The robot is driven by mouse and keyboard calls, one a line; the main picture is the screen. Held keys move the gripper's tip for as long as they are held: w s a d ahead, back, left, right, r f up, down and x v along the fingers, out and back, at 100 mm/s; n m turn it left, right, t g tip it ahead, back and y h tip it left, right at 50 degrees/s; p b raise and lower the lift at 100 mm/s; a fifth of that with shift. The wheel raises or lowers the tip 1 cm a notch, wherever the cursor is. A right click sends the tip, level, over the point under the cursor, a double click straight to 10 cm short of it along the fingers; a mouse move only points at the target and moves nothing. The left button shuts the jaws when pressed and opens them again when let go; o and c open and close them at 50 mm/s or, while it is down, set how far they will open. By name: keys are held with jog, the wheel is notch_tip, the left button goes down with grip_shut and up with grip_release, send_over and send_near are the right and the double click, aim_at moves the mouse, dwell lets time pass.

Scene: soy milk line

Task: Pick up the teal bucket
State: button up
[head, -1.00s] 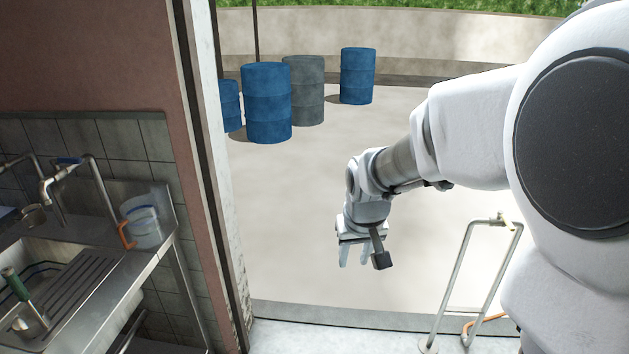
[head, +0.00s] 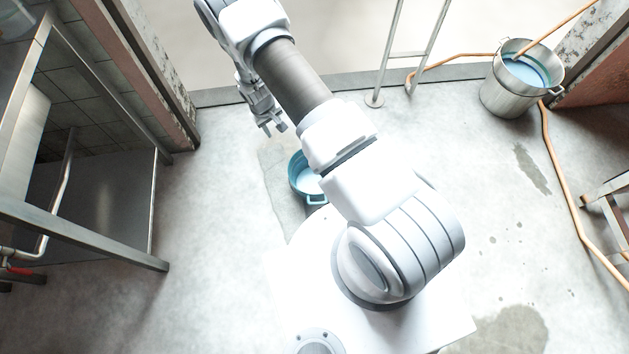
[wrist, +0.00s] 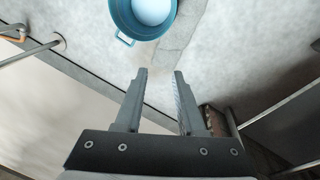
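The teal bucket (head: 305,180) stands on the concrete floor in the head view, partly hidden behind my arm. A pale white-blue content or bottom shows inside it. In the wrist view the bucket (wrist: 138,30) is at the top edge, cut off by the frame, with its handle toward me. My gripper (head: 272,130) hangs up and to the left of the bucket in the head view. In the wrist view my gripper (wrist: 162,75) has its two fingers apart with nothing between them. The fingers are apart from the bucket.
A metal bucket (head: 511,95) with pale blue liquid stands at the right by an orange hose (head: 556,165). A metal rail (head: 408,50) stands at the doorway. A steel table frame (head: 90,238) is at the left. The floor left of the teal bucket is clear.

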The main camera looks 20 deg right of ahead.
jog(key=shift+n+g, duration=0.3)
jog(key=shift+n, duration=0.2)
jog(key=shift+s+d+f+b, duration=0.75)
jog(key=shift+f+b, duration=1.15)
jog(key=shift+f, duration=4)
jog(key=shift+s+d+f+b, duration=0.35)
jog(key=shift+s+f+b, duration=1.15)
jog(key=shift+f, duration=4.45)
jog(key=shift+s+d+f+b, duration=0.6)
jog(key=shift+f+b, duration=1.65)
jog(key=shift+f, duration=3.65)
grip_shut()
